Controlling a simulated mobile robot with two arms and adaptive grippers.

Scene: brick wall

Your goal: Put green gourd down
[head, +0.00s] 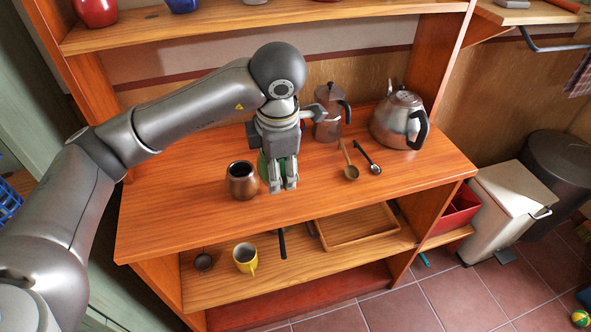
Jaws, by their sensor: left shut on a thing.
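The green gourd (263,165) is mostly hidden behind my left gripper; only a strip of its green side shows. My left gripper (283,187) points down over the wooden counter (180,208) and is shut on the gourd. The gourd is at or just above the counter top; I cannot tell whether it touches. My right gripper is not in view.
A brown metal pot (242,182) stands close to the left of the gripper. A moka pot (329,112), a kettle (395,122) and two spoons (350,172) are to the right. A yellow mug (245,257) is on the lower shelf. The counter's left part is clear.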

